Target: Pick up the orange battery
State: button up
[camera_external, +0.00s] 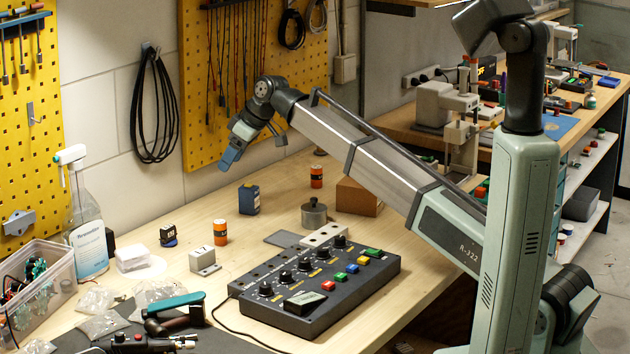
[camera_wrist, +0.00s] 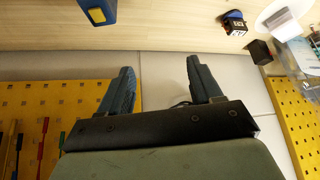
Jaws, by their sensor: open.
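Two orange cylinders with dark ends, both battery-like, stand upright on the wooden bench in the external view. One orange battery (camera_external: 220,232) is near the middle, and another orange cylinder (camera_external: 316,177) is farther back by a brown block. My gripper (camera_external: 254,152) is open and empty, raised high above the bench near the wall, above and behind the nearer battery. In the wrist view, the two dark fingers of my gripper (camera_wrist: 160,66) are spread apart with nothing between them. Neither orange cylinder can be made out in the wrist view.
A dark blue box (camera_external: 249,199) stands between the cylinders; it also shows in the wrist view (camera_wrist: 98,12). A small blue-black block (camera_external: 168,235) and a grey block (camera_external: 205,261) flank the nearer battery. A control box (camera_external: 313,290) lies in front. Yellow pegboards (camera_external: 215,80) hang behind.

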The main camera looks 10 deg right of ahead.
aim_at(220, 222)
jog(key=s+a+m+g+h, duration=0.2)
jog(key=s+a+h, duration=0.15)
jog(key=s, duration=0.95)
jog(key=shift+h, duration=0.45)
jog(key=f, duration=0.8)
jog(key=shift+w+f, duration=0.35)
jog(key=shift+w, duration=0.05)
jog(key=shift+w+a+f, duration=0.15)
jog(key=shift+w+f, duration=0.05)
jog(key=shift+f, duration=0.7)
jog(key=shift+w+a+f, duration=0.15)
jog(key=shift+a+f, duration=0.05)
jog(key=shift+f, duration=0.75)
jog(key=shift+w+a+f, duration=0.15)
jog(key=shift+w+f, duration=0.05)
jog(key=shift+f, duration=0.7)
grip_shut()
